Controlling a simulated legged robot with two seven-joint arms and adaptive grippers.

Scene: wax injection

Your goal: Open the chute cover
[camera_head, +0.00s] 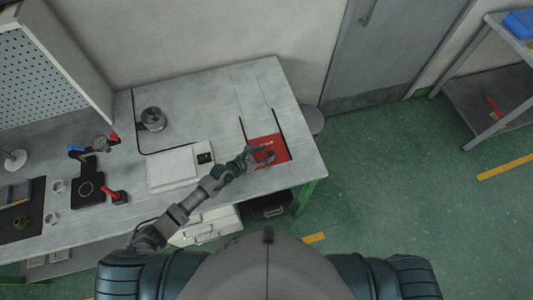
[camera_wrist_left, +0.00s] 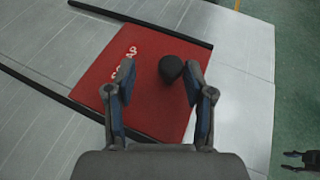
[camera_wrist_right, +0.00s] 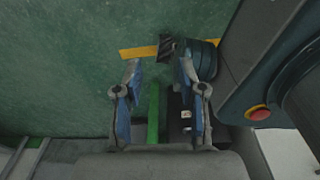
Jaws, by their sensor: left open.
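The chute cover is a red panel (camera_head: 268,143) with white lettering, lying flat between two black rails at the right end of the worktable. In the left wrist view the red cover (camera_wrist_left: 150,105) fills the middle, and a round black knob (camera_wrist_left: 170,69) stands on it. My left gripper (camera_head: 262,156) is over the cover, open. In the left wrist view its fingertips (camera_wrist_left: 158,72) are on either side of the knob, with gaps; I cannot tell their exact height above the cover. My right gripper (camera_wrist_right: 158,72) is open and empty above the green floor, outside the head view.
A white box-shaped device (camera_head: 178,166) and a metal cup (camera_head: 153,119) stand on the table left of the cover. Black fixtures with red and blue handles (camera_head: 90,187) are farther left. A grey round stool (camera_head: 312,121) is beside the table's right edge. Floor to the right is clear.

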